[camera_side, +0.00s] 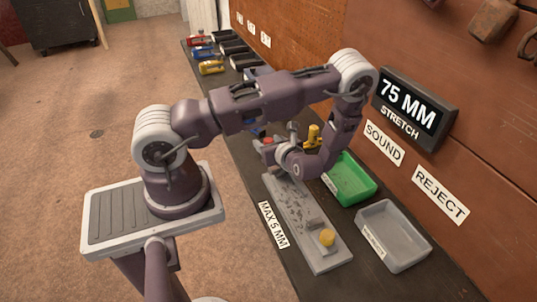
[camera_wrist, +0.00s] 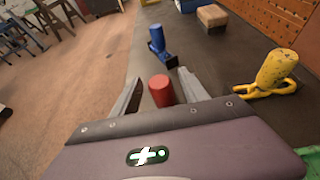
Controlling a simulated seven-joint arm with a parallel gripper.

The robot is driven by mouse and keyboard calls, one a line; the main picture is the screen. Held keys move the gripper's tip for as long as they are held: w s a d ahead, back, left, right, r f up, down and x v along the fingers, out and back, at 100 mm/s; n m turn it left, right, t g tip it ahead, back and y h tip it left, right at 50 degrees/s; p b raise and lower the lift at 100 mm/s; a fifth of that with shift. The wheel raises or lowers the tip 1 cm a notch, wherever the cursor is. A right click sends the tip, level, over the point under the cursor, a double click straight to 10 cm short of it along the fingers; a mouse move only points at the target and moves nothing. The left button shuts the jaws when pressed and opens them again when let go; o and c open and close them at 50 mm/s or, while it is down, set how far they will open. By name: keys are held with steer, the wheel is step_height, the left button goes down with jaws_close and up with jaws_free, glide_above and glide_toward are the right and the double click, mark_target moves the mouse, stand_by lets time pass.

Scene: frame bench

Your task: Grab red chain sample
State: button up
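A red cylinder-shaped knob (camera_wrist: 161,90) stands in the middle of the wrist view, between the two fingers of my gripper (camera_wrist: 160,96). The fingers are spread, with visible gaps to the knob on both sides, so my gripper is open. Any chain below the red knob is hidden by my gripper. In the side view a bit of red (camera_side: 268,141) shows beside my wrist; my fingers are mostly hidden there. A yellow knob with yellow chain links (camera_wrist: 275,70) lies to the right in the wrist view.
On the bench, a green tray (camera_side: 368,193) and a grey tray (camera_side: 412,257) lie to the right of a grey metal plate (camera_side: 285,203) with a yellow knob (camera_side: 327,238). A display (camera_side: 410,105) reads 75 MM STRETCH. Several coloured items (camera_side: 211,67) sit at the far end.

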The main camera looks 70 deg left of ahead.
jaws_close()
